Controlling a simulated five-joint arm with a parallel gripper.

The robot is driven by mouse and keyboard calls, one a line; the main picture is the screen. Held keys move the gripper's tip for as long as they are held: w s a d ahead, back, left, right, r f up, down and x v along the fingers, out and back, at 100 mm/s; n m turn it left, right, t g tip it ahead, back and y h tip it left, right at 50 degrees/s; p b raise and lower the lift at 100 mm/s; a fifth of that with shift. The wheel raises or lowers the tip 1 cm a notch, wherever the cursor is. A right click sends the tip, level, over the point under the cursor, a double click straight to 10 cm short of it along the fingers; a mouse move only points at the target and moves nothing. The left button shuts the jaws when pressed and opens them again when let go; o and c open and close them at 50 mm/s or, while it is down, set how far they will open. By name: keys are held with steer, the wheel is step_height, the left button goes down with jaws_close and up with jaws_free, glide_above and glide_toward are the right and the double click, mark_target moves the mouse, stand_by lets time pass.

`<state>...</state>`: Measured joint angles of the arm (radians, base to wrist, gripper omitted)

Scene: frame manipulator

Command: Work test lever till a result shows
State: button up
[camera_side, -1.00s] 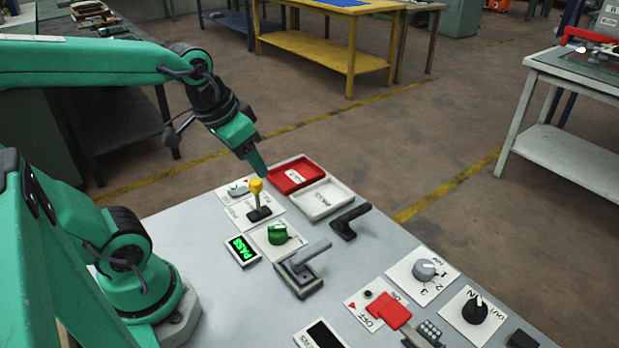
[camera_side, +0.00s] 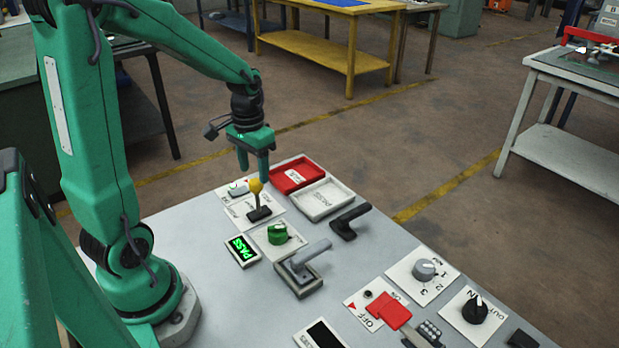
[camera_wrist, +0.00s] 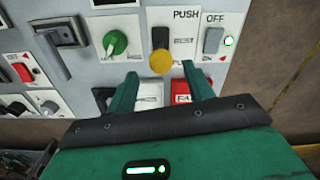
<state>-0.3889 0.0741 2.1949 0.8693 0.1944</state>
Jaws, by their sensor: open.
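The test lever has a yellow ball knob (camera_side: 256,186) on a short stem over a black slot, and its plate bears the word PUSH. In the wrist view the yellow knob (camera_wrist: 161,61) shows just beyond and between my fingertips. My gripper (camera_side: 254,170) is open, points down and is right above or behind the knob. I cannot tell if a finger touches the knob. A small display (camera_side: 242,249) left of the green knob is lit with green letters that read PASS.
A red tray (camera_side: 297,174) and a white tray (camera_side: 320,200) lie behind the lever. A green rotary knob (camera_side: 278,234), a grey lever handle (camera_side: 303,259), a black handle (camera_side: 349,221) and a toggle switch plate (camera_side: 236,188) stand close by. Red and black controls fill the panel's right.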

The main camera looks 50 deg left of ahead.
mark_target(257, 193)
steer(key=shift+f, duration=0.15)
steer(key=shift+f, duration=3.85)
jaws_close()
